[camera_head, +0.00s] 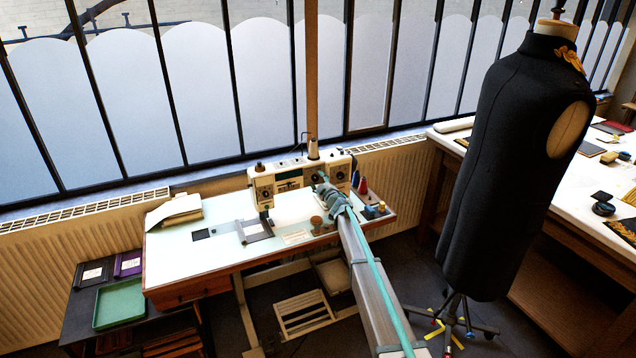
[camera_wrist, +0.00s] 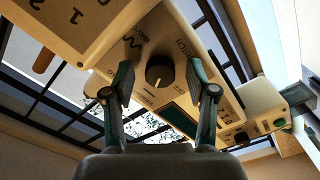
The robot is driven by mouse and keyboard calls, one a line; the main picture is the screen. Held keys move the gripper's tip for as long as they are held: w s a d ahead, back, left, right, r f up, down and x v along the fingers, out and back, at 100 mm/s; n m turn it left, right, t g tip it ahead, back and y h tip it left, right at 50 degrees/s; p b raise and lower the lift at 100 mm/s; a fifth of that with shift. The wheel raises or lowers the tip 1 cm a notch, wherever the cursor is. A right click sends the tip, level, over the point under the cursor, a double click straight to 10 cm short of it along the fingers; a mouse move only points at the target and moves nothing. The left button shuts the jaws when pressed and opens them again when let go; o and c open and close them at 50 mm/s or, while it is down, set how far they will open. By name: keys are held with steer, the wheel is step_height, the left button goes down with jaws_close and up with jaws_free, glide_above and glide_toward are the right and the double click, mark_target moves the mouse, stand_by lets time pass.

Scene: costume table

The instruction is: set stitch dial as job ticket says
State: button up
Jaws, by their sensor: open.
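The stitch dial (camera_wrist: 159,70) is a round dark knob on the cream sewing machine (camera_wrist: 205,80), with a wavy mark and lettering reading STITCH around it. A small pale mark shows near its lower edge; its exact setting is hard to read. My gripper (camera_wrist: 159,78) is open, one finger on each side of the dial in the picture; contact cannot be told. In the head view my gripper (camera_head: 323,181) is at the front of the sewing machine (camera_head: 290,178) and hides part of it. A small printed card (camera_head: 296,237) lies on the worktable; its words are unreadable.
On the pale worktable (camera_head: 185,262) are a dark tray (camera_head: 255,228), a brown knobbed object (camera_head: 316,222) and a stack of cloth (camera_head: 174,210). Spools (camera_head: 363,187) stand at the right. A black dress form (camera_head: 505,170) stands right of my arm.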

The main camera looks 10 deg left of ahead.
steer(key=shift+s, duration=0.1)
steer(key=v, duration=1.2)
steer(key=s+d+f+m+g+h, duration=0.3)
steer(key=s+d+f+m+h, duration=0.55)
steer(key=d+f, duration=0.5)
steer(key=s+d+f+m+g+h+b, duration=0.1)
steer(key=s+d+f+m+g+h, duration=0.15)
steer(key=s+d+f, duration=0.5)
steer(key=s+d+f+m+g+h, duration=0.15)
steer(key=s+f+g, duration=0.25)
steer(key=s+f, duration=0.8)
steer(key=s+d+f+m+g+y+b, duration=0.1)
steer(key=s+g, duration=0.5)
steer(key=s, duration=2.2)
steer(key=s+d+f+m+g+y+b, duration=0.2)
steer(key=s+f+g, duration=0.3)
steer(key=s, duration=2.4)
steer(key=shift+s+d+f+m+g+b, duration=0.2)
steer(key=shift+s+d+m+g+b, duration=0.15)
steer(key=shift+d+m+g+b, duration=0.4)
